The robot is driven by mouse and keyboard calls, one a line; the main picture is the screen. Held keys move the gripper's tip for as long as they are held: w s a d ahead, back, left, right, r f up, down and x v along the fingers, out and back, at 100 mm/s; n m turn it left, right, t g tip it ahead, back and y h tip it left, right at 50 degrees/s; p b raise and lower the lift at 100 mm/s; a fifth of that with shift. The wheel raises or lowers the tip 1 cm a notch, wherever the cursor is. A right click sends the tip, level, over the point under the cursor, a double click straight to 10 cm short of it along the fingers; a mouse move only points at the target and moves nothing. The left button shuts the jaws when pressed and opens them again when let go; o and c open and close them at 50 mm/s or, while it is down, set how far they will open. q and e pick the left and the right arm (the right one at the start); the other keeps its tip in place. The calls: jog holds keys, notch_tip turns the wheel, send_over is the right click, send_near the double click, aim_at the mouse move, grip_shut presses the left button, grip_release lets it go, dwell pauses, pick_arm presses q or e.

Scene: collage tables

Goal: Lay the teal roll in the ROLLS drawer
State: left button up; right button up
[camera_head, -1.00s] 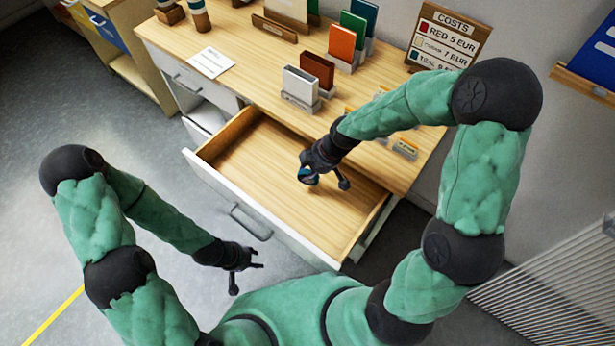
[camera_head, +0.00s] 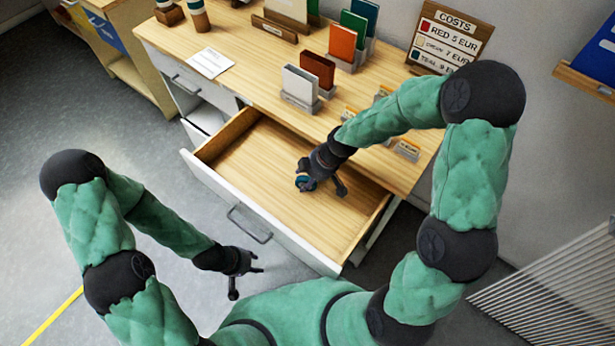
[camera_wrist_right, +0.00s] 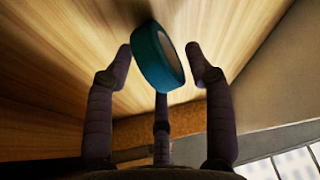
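In the head view the roll (camera_head: 303,183) is at the tip of my right gripper (camera_head: 322,184), over the open drawer (camera_head: 265,165). I cannot tell whether the roll touches the drawer floor. No drawer label is readable. My left gripper (camera_head: 246,275) is open and empty, in front of the drawer.
The desk top (camera_head: 235,40) holds upright colour cards in stands, a paper sheet (camera_head: 209,63) and a COSTS board (camera_head: 447,38). The drawer's front panel (camera_head: 262,228) stands between my body and its interior. The drawer's left part is clear.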

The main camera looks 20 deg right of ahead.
jog(key=shift+d+r+p, duration=0.1)
jog(key=shift+r+p, duration=0.2)
jog(key=shift+r, duration=0.2)
jog(key=p+v, duration=0.3)
jog(key=v, duration=0.8)
jog(key=shift+s+r, duration=0.1)
